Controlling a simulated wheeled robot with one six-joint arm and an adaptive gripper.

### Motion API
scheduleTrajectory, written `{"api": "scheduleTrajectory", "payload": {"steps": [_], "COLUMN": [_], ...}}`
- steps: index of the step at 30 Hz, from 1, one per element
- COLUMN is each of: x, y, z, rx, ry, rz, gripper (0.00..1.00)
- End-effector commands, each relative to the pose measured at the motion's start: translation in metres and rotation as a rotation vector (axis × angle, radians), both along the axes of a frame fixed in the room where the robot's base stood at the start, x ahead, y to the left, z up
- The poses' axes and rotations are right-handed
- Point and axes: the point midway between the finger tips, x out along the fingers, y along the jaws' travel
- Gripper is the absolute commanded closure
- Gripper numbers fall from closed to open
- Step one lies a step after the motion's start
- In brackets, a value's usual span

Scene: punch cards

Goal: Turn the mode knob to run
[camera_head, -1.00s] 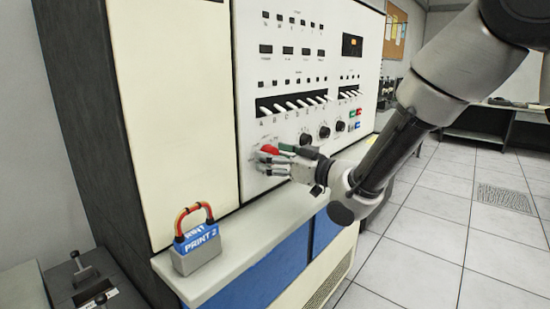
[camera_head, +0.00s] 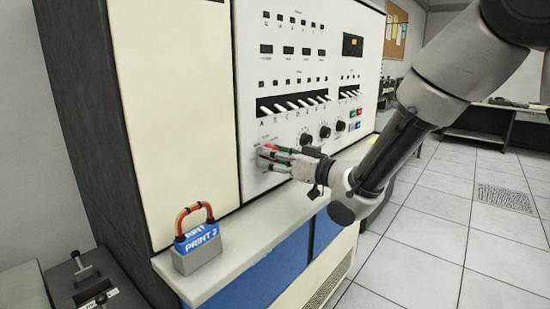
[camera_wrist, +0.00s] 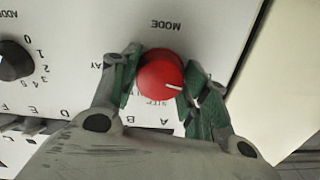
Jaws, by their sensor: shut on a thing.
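The red mode knob (camera_wrist: 160,76) sits on the white control panel under the word MODE, which appears upside down in the wrist view. A white pointer line on the knob points to the right in that view. My gripper (camera_wrist: 160,88) is shut on the knob, with one green-padded finger on each side. In the head view my gripper (camera_head: 268,157) reaches the panel at its lower left, and its fingers mostly cover the knob. Part of the lettering around the knob is hidden by the fingers.
Black knobs (camera_head: 325,132) stand right of my gripper on the panel. A row of white switches (camera_head: 290,104) runs above. A padlock-shaped block marked PRINT 2 (camera_head: 197,245) stands on the ledge (camera_head: 240,232) below. Open floor lies to the right.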

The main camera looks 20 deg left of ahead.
Motion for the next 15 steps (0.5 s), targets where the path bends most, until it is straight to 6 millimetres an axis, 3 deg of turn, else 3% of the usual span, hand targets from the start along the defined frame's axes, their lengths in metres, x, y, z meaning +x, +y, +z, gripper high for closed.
{"api": "scheduleTrajectory", "payload": {"steps": [15], "x": [0.0001], "y": [-0.0002], "z": [-0.0001], "rx": [0.159], "ry": [0.385], "rz": [0.0], "gripper": [0.79]}}
